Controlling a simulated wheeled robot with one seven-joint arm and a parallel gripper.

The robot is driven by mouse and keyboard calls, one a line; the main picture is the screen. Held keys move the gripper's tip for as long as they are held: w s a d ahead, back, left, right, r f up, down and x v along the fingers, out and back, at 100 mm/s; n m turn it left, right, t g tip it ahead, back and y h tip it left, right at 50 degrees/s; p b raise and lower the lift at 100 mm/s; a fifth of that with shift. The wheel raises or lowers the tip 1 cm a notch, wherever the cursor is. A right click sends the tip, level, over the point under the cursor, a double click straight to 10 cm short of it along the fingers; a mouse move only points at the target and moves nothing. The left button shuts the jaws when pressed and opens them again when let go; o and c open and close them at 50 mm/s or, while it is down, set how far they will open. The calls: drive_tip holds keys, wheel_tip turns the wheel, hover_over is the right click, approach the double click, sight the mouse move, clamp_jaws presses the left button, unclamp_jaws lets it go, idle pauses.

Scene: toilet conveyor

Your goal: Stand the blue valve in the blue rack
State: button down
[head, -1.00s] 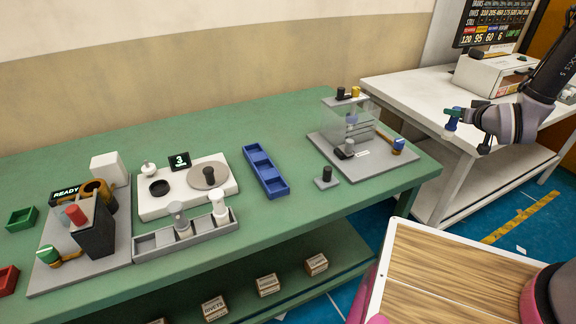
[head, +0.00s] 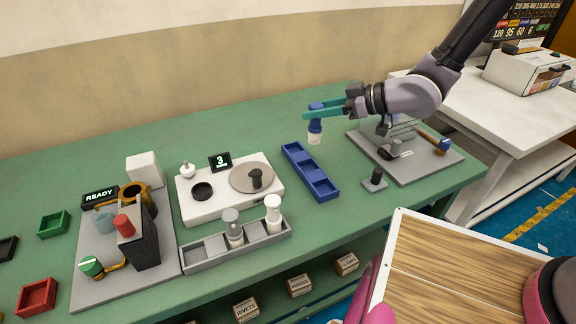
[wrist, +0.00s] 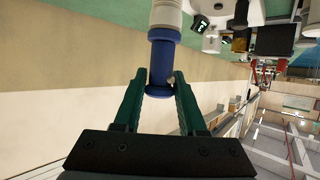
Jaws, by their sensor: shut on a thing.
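The blue valve (head: 315,127) has a blue upper part and a white lower end. It hangs upright in my gripper (head: 312,109), above the table and near the back end of the blue rack. In the wrist view the valve (wrist: 161,62) sits between the green fingers of my gripper (wrist: 160,88), which are shut on its blue part. The blue rack (head: 312,171) is a long tray with several compartments, lying on the green table. Its compartments look empty. The valve is clear of the rack.
A small black post (head: 375,180) stands right of the blue rack, before a grey plate (head: 420,160) with fixtures.

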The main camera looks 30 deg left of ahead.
sight(310, 141)
drive_tip(key=f, duration=0.1)
drive_tip(key=a+f, duration=0.1)
drive_tip(key=f, duration=0.3)
drive_tip(key=shift+s+a+f, duration=0.15)
drive_tip(key=shift+s+f, duration=0.1)
drive_tip(key=shift+s, duration=0.1)
drive_tip(key=shift+f, duration=2.25)
drive_tip(key=shift+f, duration=0.15)
drive_tip(key=shift+c, duration=2.4)
unclamp_jaws()
drive_tip(key=shift+w+r, duration=0.1)
drive_tip(key=shift+r, duration=0.15)
drive_tip(key=v, duration=1.2)
